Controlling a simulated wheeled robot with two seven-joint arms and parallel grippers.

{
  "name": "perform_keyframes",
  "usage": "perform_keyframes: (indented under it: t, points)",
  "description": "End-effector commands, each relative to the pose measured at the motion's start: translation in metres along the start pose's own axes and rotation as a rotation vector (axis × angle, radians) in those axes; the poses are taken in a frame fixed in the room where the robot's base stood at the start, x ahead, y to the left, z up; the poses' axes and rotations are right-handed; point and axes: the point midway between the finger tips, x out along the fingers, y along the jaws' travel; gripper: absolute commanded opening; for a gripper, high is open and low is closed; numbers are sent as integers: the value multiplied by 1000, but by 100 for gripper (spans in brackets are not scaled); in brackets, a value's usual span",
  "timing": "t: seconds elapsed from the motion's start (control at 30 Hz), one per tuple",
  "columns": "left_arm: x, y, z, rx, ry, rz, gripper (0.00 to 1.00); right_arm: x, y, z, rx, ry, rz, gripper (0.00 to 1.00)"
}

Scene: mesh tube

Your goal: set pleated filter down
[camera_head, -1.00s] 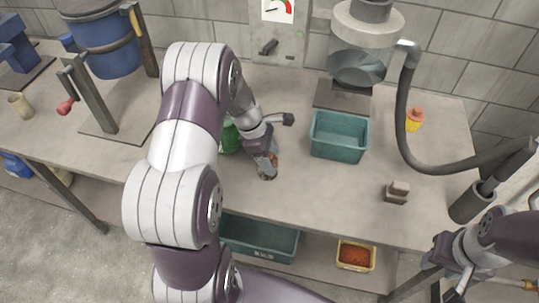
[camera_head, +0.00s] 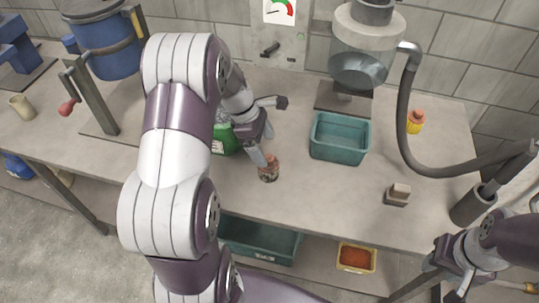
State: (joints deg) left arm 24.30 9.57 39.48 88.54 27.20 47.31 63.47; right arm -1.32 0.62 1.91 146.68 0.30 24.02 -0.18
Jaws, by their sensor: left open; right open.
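A small reddish-brown cylinder with a pale band (camera_head: 269,170), which looks like the pleated filter, stands on the workbench near its front edge. My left gripper (camera_head: 262,151) is just up and left of it, open, with a finger close beside its top. I cannot tell whether that finger touches it. My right gripper (camera_head: 449,268) is at the lower right, open and empty, in front of the bench and well away from the cylinder.
A green container (camera_head: 223,140) is partly hidden behind my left arm. A teal bin (camera_head: 340,139), a small block (camera_head: 398,194) and a yellow-orange bottle (camera_head: 415,121) stand to the right. A grey hose (camera_head: 410,130) curves over the bench. Bench surface between cylinder and block is clear.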

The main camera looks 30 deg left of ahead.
Motion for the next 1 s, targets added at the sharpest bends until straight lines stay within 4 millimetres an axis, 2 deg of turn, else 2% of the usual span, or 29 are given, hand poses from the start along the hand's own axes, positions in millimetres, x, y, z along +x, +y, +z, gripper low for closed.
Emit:
perform_keyframes:
  t: [0.1,0.17,0.2,0.33,0.37,0.43,0.53,0.6,0.7,0.8,1.0]
  points:
    - [-30,1,0,1,1,4,88,0,0,0,0,0,0,43]
    - [-42,0,0,-1,0,1,88,0,0,0,0,0,0,43]
    - [-51,0,1,-1,0,0,88,-6,0,-1,0,0,0,43]
    - [-60,-5,5,58,15,-8,88,-9,0,-1,0,0,0,43]
    - [-58,-11,10,127,32,-15,88,-9,0,-1,0,0,0,43]
    - [-50,-34,26,413,97,-44,88,-8,0,-1,0,0,0,43]
    - [-38,-79,48,973,200,-105,88,-8,0,-1,0,0,0,43]
    - [-32,-108,58,1338,249,-148,88,-8,0,-1,0,0,0,43]
    - [-26,-139,64,1716,286,-197,88,-8,0,-1,0,0,0,43]
    - [-23,-152,65,1885,299,-219,88,-8,0,-1,0,0,0,43]
    - [-23,-154,64,1902,298,-223,88,-8,0,-1,0,0,0,43]
